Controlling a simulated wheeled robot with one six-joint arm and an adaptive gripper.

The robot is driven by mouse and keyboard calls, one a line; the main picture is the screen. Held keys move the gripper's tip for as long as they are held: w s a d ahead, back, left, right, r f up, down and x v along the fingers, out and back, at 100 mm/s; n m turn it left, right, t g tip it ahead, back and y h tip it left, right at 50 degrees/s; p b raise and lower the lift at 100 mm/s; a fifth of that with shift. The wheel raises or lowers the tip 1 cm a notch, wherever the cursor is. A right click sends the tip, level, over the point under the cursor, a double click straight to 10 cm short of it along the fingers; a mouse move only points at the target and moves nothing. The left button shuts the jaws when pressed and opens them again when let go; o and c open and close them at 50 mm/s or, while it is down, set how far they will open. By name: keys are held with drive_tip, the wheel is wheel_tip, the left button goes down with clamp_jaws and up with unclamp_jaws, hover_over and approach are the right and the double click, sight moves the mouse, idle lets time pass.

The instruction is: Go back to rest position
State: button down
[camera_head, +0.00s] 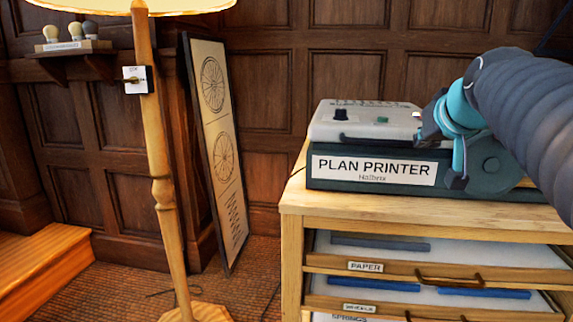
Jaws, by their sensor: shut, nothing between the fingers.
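My arm comes in from the right edge, with a dark ribbed sleeve and teal joints. My gripper (425,128) is at its end, in front of the right side of the plan printer. It is small in this view and partly hidden by my own wrist. It is shut and holds nothing. I cannot tell whether it touches the printer. The plan printer (330,168) has a light grey top and a dark green base with a label. It stands on a wooden cabinet (400,208).
The cabinet has labelled drawers (385,268) with blue items inside. A wooden lamp stand (160,190) rises at the left, with a small switch box (137,80). A framed wheel drawing (222,150) leans against the panelled wall. Carpet shows between lamp and cabinet.

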drive_tip(key=s+a+f+g+p, duration=0.2)
drive_tip(key=s+a+f, duration=0.3)
drive_tip(key=s+f, duration=0.6)
drive_tip(key=s+a+f+g+y+p, duration=0.1)
drive_tip(key=s+a+f+g, duration=0.3)
drive_tip(key=s+f, duration=0.7)
wheel_tip(320, 180, down, 3)
drive_tip(key=shift+a+r+n+p, duration=0.1)
drive_tip(key=shift+a+n+p, duration=0.3)
drive_tip(key=shift+a, duration=0.3)
